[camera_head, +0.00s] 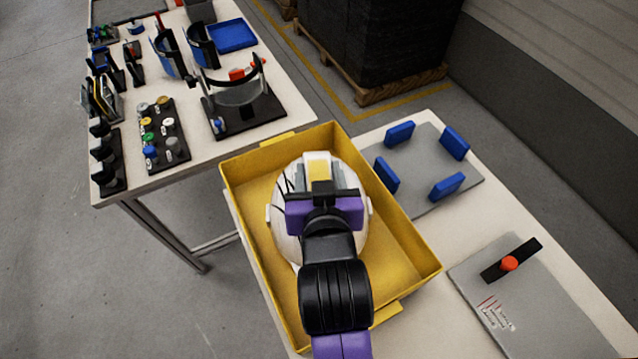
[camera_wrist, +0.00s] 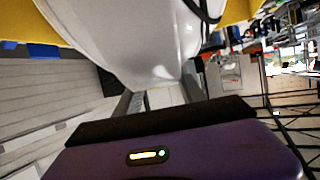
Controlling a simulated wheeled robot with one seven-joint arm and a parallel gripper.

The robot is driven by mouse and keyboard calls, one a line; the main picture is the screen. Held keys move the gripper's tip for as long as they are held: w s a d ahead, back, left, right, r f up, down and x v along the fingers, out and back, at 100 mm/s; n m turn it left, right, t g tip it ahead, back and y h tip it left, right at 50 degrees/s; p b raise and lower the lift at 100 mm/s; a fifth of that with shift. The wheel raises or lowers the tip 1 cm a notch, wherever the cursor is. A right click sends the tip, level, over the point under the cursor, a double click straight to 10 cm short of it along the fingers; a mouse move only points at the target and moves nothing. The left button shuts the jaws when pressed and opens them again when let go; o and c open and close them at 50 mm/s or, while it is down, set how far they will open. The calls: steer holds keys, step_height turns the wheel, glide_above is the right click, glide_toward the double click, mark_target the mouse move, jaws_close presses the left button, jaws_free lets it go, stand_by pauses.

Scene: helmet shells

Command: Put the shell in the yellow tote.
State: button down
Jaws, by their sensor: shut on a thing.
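The white helmet shell (camera_head: 283,240) is at the yellow tote in the head view, within the outline of its rim. My gripper (camera_head: 320,188) is shut on the shell at its far side, by a yellow and grey part. The shell also fills the top of the wrist view (camera_wrist: 130,35), with the gripper fingers (camera_wrist: 160,97) reaching up to its edge. The yellow tote (camera_head: 398,245) is open on top, and its floor shows to the left and right of the shell. My arm covers the near part of the shell and tote. I cannot tell whether the shell touches the tote floor.
A grey plate with blue blocks (camera_head: 425,165) lies right of the tote. Another grey plate (camera_head: 530,300) with a black bar and red knob is nearer. A table (camera_head: 190,190) with visors, small parts and a blue tray (camera_head: 232,36) stands left behind. A dark pallet stack (camera_head: 375,45) is beyond.

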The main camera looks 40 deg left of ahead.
steer(key=shift+f, duration=2.1)
steer(key=c, duration=0.7)
jaws_free()
steer(key=b+v, duration=0.1)
steer(key=v, duration=1.1)
